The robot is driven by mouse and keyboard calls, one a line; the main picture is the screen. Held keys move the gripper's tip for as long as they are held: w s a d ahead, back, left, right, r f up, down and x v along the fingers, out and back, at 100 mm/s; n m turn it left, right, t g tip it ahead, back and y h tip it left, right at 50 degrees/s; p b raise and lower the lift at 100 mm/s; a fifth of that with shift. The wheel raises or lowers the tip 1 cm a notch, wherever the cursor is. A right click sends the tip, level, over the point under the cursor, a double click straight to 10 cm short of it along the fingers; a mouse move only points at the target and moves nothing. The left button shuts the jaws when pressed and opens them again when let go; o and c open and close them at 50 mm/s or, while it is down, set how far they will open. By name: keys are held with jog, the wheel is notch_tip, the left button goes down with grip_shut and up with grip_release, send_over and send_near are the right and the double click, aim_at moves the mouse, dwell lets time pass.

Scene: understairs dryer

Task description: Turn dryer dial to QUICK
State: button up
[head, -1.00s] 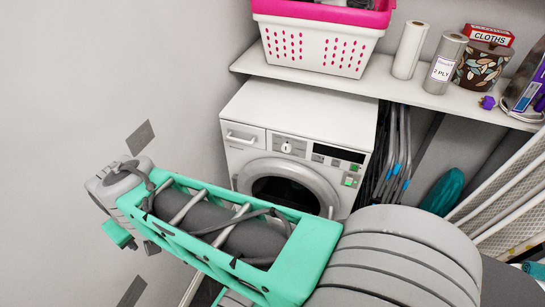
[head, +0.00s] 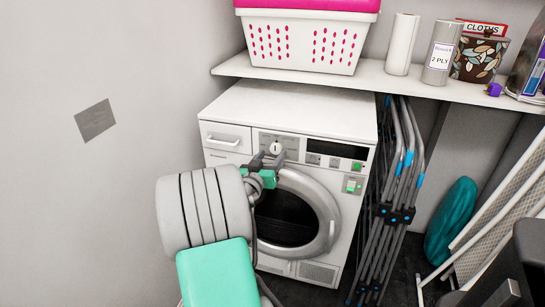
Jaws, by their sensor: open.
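The white dryer (head: 290,108) stands under the shelf, with its round door below the control panel. The dryer dial (head: 275,148) is a small round light knob on the panel, right of the drawer. Its label marks are too small to read. My gripper (head: 269,160) is at the panel, open, with its dark fingers just below and beside the dial. I cannot tell whether they touch it. My wrist and grey and green arm cover the lower left of the dryer front.
A shelf (head: 300,79) above holds a pink and white basket (head: 305,40), paper rolls (head: 402,44) and a patterned bin (head: 478,58). A folded drying rack (head: 400,180) stands close to the dryer's right side.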

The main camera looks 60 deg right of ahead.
jog(key=shift+w+d, duration=0.1)
jog(key=shift+d, duration=1)
grip_shut()
